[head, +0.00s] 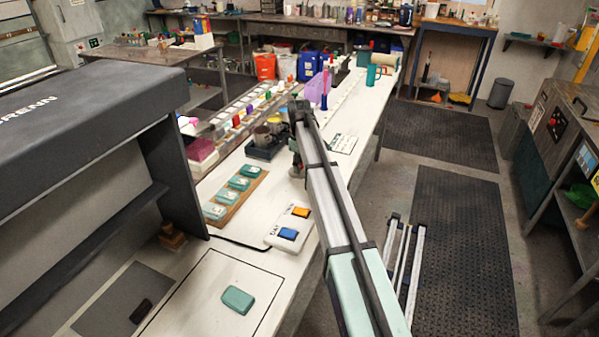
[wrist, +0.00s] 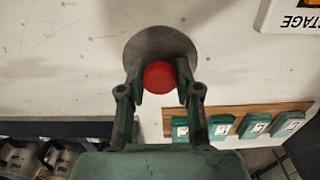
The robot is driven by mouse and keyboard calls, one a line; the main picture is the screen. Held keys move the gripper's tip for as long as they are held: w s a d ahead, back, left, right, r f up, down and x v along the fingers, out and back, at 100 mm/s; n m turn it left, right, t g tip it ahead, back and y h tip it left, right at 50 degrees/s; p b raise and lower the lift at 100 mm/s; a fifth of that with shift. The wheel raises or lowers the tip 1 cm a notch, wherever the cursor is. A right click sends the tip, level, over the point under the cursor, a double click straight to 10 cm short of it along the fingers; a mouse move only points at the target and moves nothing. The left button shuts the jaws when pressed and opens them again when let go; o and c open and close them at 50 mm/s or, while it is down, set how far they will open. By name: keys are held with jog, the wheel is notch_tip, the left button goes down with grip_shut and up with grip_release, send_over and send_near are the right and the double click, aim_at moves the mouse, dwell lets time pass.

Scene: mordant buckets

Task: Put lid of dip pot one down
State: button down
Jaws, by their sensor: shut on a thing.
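My gripper (wrist: 160,82) is shut on the red knob (wrist: 159,77) of a round grey lid (wrist: 148,42). In the wrist view the flat disc of the lid shows against the white tabletop. I cannot tell whether it touches the table or hangs just above it. In the head view my gripper (head: 297,160) is low over the bench, right of the dark pot stand (head: 262,151), and the lid is mostly hidden. Metal dip pots (head: 262,136) stand in that stand. Parts of two labelled pots (wrist: 22,158) show at the lower left of the wrist view.
A wooden board (head: 237,203) with several teal blocks lies in front of the stand. A white box with blue and orange buttons (head: 291,226) lies nearer. A printed card (head: 343,144) lies behind my arm. Bare white tabletop (wrist: 60,70) surrounds the lid.

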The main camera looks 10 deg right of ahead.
jog(key=shift+f+p, duration=0.45)
jog(key=shift+f, duration=1.4)
jog(key=shift+f, duration=0.15)
jog(key=c, duration=0.8)
grip_release()
notch_tip(320, 180, up, 12)
jog(key=b, duration=0.3)
jog(key=shift+r, duration=0.2)
